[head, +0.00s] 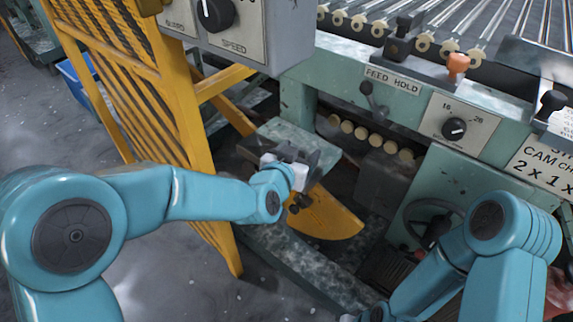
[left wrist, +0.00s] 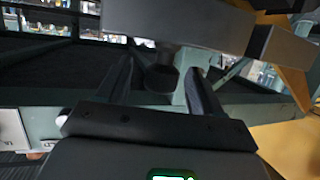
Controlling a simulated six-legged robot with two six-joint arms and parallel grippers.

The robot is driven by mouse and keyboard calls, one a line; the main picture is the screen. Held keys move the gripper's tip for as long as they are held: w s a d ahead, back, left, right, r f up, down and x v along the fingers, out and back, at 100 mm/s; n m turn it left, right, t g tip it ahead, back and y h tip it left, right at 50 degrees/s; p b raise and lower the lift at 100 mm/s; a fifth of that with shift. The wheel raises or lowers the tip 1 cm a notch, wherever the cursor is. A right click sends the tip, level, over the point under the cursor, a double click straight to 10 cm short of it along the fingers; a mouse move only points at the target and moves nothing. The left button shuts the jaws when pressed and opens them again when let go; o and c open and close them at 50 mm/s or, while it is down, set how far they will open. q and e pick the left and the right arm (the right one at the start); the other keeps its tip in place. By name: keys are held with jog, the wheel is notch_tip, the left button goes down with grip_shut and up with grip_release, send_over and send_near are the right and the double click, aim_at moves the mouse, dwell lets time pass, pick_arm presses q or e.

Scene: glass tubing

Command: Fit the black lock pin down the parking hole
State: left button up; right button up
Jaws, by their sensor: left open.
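My left gripper (head: 298,160) reaches to a small green bracket (head: 296,135) beside the yellow guard in the head view. In the left wrist view its two dark fingers (left wrist: 162,92) stand apart. A dark round knob, which looks like the black lock pin (left wrist: 162,78), shows between them below a grey block (left wrist: 185,25). I cannot tell whether the fingers touch it. Small dark knobs (head: 299,203) show below the gripper in the head view, by a yellow plate (head: 330,217). I cannot make out the parking hole. My right gripper (head: 372,314) is partly in view at the bottom, its jaws unclear.
The yellow slatted guard (head: 120,70) stands at the left. The green machine front with the FEED HOLD lever (head: 368,90) and a dial (head: 454,129) is at the right. A handwheel (head: 430,220) is below it.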

pick_arm(q)
jog(key=p+v, duration=0.2)
jog(key=v, duration=1.3)
jog(key=shift+a, duration=0.15)
